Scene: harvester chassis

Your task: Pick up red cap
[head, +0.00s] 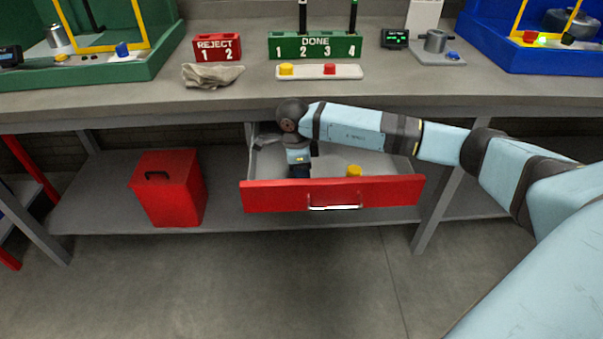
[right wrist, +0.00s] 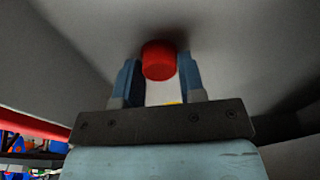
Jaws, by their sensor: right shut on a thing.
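The red cap (right wrist: 159,60) shows in the right wrist view between the two blue fingertips of my right gripper (right wrist: 159,72), which is shut on it. In the head view my right gripper (head: 300,173) points down into the open drawer (head: 333,194), behind its red front. The cap it holds is hidden there. A yellow cap (head: 354,171) is in the drawer to the right of the gripper. A bit of yellow also shows low between the fingers in the right wrist view. My left gripper is not in view.
The workbench (head: 150,101) overhangs the drawer. On it are a white strip (head: 308,73) with a yellow and a red piece, a green DONE rack (head: 314,46), a red REJECT block (head: 217,48) and a crumpled cloth (head: 212,75). A red bin (head: 168,190) stands on the lower shelf.

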